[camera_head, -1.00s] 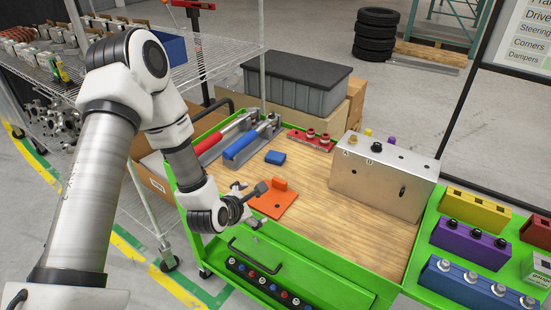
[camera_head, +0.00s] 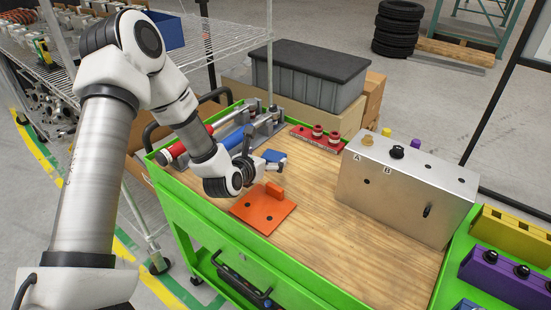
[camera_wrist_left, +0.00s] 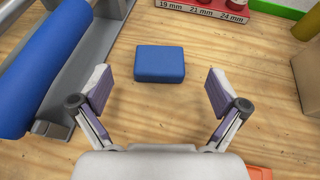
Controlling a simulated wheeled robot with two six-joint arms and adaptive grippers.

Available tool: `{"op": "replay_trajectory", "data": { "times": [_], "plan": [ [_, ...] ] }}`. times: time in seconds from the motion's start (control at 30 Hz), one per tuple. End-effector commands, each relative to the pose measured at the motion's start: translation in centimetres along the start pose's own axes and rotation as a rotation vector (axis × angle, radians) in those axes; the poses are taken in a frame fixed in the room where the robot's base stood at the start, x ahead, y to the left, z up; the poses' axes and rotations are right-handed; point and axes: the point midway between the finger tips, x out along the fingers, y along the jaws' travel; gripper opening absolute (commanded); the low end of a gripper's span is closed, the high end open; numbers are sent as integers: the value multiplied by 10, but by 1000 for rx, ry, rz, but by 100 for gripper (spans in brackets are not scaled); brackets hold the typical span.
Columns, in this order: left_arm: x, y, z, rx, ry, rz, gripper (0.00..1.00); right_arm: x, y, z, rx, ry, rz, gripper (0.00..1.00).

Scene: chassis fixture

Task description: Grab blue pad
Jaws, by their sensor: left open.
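The blue pad (camera_head: 275,155) is a small block lying flat on the wooden top of the green cart. In the left wrist view the blue pad (camera_wrist_left: 160,64) lies just ahead of the fingertips, centred between them. My left gripper (camera_head: 260,157) is open and close to the pad, its arm partly hiding the near side. In the left wrist view the open gripper (camera_wrist_left: 159,92) has its fingers spread wider than the pad and nothing between them. My right gripper is not in view.
An orange plate with an upright tab (camera_head: 262,210) lies just in front of the gripper. Red and blue cylinder fixtures (camera_head: 232,139) stand to the left. A red socket holder (camera_head: 317,139) is behind, and a metal box (camera_head: 410,190) stands to the right, with bare wood between.

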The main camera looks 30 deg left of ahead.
Motion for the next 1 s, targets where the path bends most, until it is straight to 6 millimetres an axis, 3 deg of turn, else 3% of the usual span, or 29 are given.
{"op": "replay_trajectory", "data": {
  "times": [0.3, 0.53, 0.57, 0.73, 1.0],
  "plan": [
    [50, 0, -4, 5, 0, -1, 98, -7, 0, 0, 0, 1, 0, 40],
    [56, 0, -5, 2, 1, -1, 98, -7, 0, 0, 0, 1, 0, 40],
    [56, 0, -5, 2, 1, -1, 94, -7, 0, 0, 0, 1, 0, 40],
    [55, 0, -5, 2, 1, -1, 34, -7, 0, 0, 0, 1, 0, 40],
    [55, 0, -5, 3, 1, -1, 32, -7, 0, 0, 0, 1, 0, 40]
  ]
}}
